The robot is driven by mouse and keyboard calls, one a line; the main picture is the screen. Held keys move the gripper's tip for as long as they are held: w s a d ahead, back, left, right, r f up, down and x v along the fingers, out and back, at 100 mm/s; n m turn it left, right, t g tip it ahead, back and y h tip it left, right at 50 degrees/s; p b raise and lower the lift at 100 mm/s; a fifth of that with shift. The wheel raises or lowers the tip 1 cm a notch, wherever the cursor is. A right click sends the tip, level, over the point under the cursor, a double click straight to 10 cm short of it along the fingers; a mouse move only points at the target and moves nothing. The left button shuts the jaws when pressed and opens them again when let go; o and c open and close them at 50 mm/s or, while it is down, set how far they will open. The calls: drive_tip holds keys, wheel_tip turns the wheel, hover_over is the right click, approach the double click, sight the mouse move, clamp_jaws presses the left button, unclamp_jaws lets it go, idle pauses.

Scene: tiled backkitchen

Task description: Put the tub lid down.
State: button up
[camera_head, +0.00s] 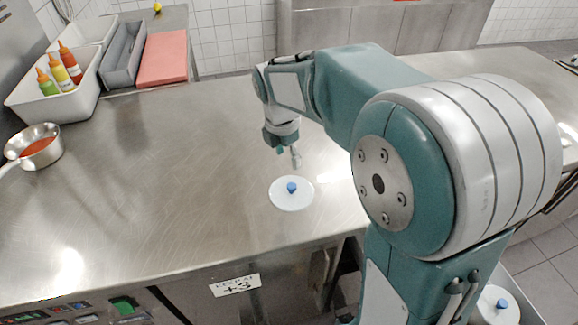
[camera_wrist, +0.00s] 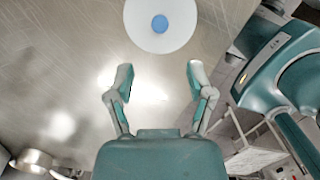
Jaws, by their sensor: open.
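The tub lid (camera_head: 292,194) is a round white disc with a blue knob. It lies flat on the steel counter (camera_head: 190,180), near its front edge. It also shows in the wrist view (camera_wrist: 160,38), at the top and beyond my fingertips. My gripper (camera_head: 290,155) is above the counter, just behind the lid in the head view. In the wrist view my gripper (camera_wrist: 158,80) is open, with its two fingers apart and nothing between them. The fingers are clear of the lid.
A white bin (camera_head: 55,95) with several sauce bottles, a grey tray (camera_head: 122,58) and a red board (camera_head: 163,58) stand at the back left. A pan (camera_head: 38,150) of red sauce is at the left. A second white lid with a blue knob (camera_head: 500,303) is at the lower right.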

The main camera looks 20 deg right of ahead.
drive_tip(key=s+r+m+t, duration=0.2)
drive_tip(key=s+m, duration=0.8)
drive_tip(key=m, duration=0.1)
drive_tip(key=s+d+r+m+t+y, duration=0.1)
drive_tip(key=s+r+m+t, duration=0.2)
drive_tip(key=s+m, duration=0.7)
drive_tip(key=shift+s+r+m, duration=0.2)
drive_tip(key=shift+r+m, duration=0.15)
drive_tip(key=shift+m, duration=0.45)
drive_tip(key=shift+d, duration=0.1)
